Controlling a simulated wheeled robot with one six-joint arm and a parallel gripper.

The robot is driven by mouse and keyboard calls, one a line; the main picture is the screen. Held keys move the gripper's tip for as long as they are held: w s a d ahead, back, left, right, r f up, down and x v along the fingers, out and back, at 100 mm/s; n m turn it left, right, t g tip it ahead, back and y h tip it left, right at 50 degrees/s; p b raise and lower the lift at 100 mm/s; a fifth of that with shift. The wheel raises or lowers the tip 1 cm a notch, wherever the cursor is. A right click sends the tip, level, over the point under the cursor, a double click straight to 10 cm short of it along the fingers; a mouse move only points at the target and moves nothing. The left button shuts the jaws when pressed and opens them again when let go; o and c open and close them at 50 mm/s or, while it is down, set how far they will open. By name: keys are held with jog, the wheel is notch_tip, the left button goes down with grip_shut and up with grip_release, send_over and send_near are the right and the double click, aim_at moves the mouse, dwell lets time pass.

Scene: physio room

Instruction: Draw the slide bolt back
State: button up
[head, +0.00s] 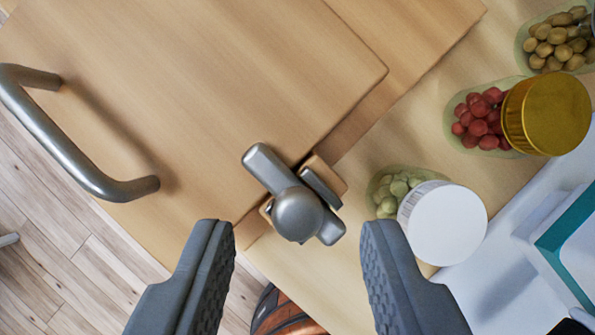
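The slide bolt (265,168) is a grey metal bar with a round knob (298,214), mounted at the edge of a wooden door (200,90). Part of the bar passes through a metal keeper beside the knob. My gripper (292,240) is open, with one dark grey finger on each side of the knob and bolt in the picture. The fingers appear apart from the bolt, and nothing is between them in their grip. How far the fingertips are from the knob in depth is hard to tell.
A curved metal handle (75,140) is on the door at left. A teal-edged white container (570,245) is at lower right. A ball (285,315) lies below.

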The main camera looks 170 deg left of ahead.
aim_at(343, 223)
jog(key=shift+x, duration=0.95)
grip_shut()
jog(key=shift+s+d, duration=0.45)
jog(key=shift+s, duration=0.2)
jog(key=shift+s+d, duration=0.4)
jog(key=shift+s, duration=0.2)
grip_release()
jog(key=shift+s+d, duration=0.1)
jog(key=shift+d, duration=0.05)
jog(key=v, duration=1.7)
jog(key=shift+r, duration=0.15)
